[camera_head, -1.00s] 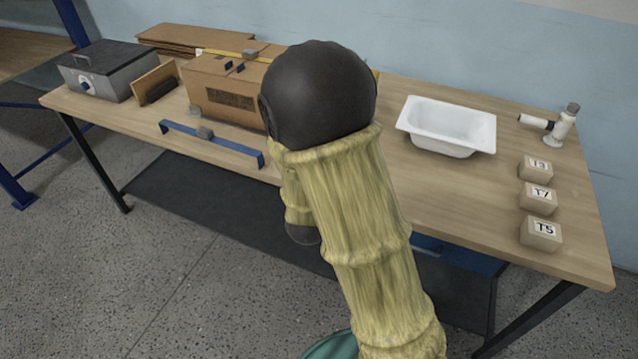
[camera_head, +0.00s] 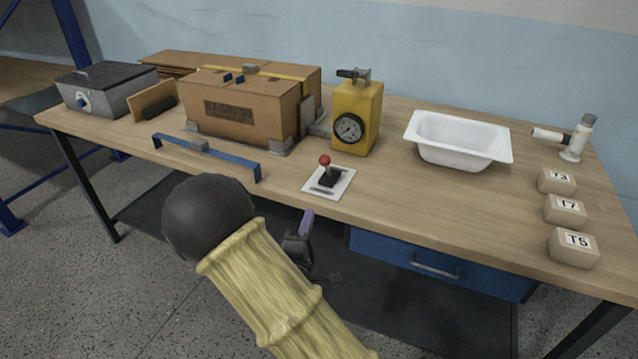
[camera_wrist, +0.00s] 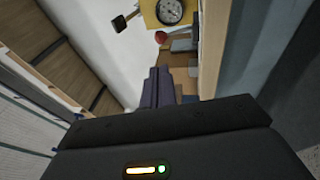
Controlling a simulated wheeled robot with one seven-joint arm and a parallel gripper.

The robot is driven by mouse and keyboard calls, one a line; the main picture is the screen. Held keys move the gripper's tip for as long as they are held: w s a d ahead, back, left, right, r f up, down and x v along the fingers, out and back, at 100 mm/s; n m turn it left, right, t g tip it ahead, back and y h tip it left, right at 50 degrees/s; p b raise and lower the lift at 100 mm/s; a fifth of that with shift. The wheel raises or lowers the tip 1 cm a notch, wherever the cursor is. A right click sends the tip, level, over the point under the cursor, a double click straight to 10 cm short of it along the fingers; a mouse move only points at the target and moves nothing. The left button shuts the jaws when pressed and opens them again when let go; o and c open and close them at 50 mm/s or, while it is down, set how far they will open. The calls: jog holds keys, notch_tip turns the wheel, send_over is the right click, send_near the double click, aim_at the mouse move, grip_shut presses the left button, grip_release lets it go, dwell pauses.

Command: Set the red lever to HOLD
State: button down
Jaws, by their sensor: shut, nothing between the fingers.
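The red lever (camera_head: 325,161) is a short stick with a round red knob on a black base. It stands on a white plate (camera_head: 341,187) near the table's front edge; I cannot read any HOLD mark. My gripper (camera_head: 307,222) is just in front of the table edge, below and left of the plate, apart from the lever. Its purple fingers are shut and empty. The wrist view shows the fingers (camera_wrist: 158,88) together, with the red knob (camera_wrist: 160,37) beyond their tips. My dark elbow and yellow-sleeved arm cover the floor at front.
A yellow box with a gauge (camera_head: 357,118) stands behind the lever. A strapped cardboard box (camera_head: 240,107) and a blue bar (camera_head: 207,151) are to the left. A white tub (camera_head: 458,141) and tan blocks (camera_head: 564,210) are to the right. A blue drawer (camera_head: 437,262) hangs below.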

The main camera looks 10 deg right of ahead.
aim_at(323, 164)
jog(key=x, duration=1.4)
jog(key=shift+p, duration=0.3)
jog(key=shift+w+a+r+p, duration=0.1)
jog(key=shift+r+p, duration=0.1)
jog(key=shift+p, duration=0.25)
